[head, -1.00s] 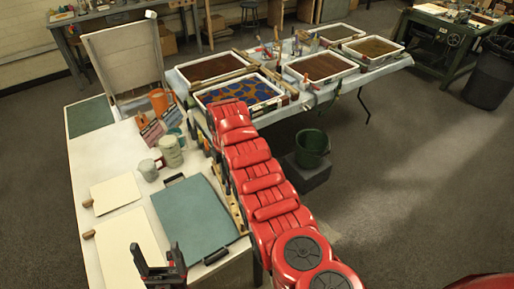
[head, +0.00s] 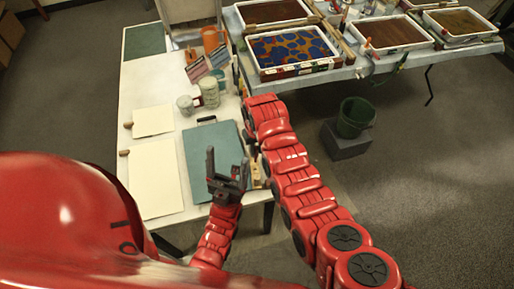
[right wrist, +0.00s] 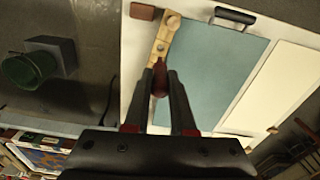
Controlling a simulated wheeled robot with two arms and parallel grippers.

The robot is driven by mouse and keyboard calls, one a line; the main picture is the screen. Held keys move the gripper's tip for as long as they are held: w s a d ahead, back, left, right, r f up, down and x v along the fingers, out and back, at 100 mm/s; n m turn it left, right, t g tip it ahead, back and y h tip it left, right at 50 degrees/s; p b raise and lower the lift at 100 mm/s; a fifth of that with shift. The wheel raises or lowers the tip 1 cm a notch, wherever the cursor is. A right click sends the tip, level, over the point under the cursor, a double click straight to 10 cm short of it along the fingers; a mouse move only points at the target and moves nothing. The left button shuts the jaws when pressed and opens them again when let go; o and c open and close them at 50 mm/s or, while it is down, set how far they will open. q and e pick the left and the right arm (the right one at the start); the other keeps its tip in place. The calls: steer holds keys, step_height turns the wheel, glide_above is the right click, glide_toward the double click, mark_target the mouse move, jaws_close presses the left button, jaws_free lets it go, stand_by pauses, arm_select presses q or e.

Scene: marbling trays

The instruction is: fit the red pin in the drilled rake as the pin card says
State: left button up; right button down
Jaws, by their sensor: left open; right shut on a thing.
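The drilled rake (right wrist: 166,34) is a pale wooden bar at the table's edge beside the teal board. In the head view a small piece of pale wood (head: 256,182) shows there, mostly hidden by my arms. My right gripper (right wrist: 160,78) is shut on the dark red pin (right wrist: 160,82), which overlaps the rake's near end in the right wrist view. I cannot tell whether the pin touches the rake or sits in a hole. My left gripper (head: 227,166) is open and empty over the teal board. Two upright cards, one pinkish (head: 197,72), stand further back; their writing is unreadable.
The teal board (head: 203,168) and cream sheets (head: 155,185) lie on the white table. Grey-green cans (head: 209,92) and an orange jug (head: 213,42) stand behind. A blue-and-orange marbling tray (head: 291,72) is at the back. A green bucket (head: 355,118) stands right of the table.

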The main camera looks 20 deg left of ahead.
mark_target(256, 157)
steer(key=shift+f, duration=0.1)
steer(key=shift+a+f+b, duration=0.15)
steer(key=shift+f+b, duration=2.15)
steer(key=shift+f, duration=0.5)
steer(key=shift+b, duration=0.55)
steer(key=shift+w+a+f+b, duration=0.1)
steer(key=shift+f+b, duration=1.2)
steer(key=shift+f, duration=0.2)
steer(key=shift+w+f+b, duration=0.1)
steer(key=shift+f+b, duration=1.15)
steer(key=shift+f, duration=0.2)
steer(key=c, duration=0.7)
jaws_free()
steer(key=shift+r, duration=0.15)
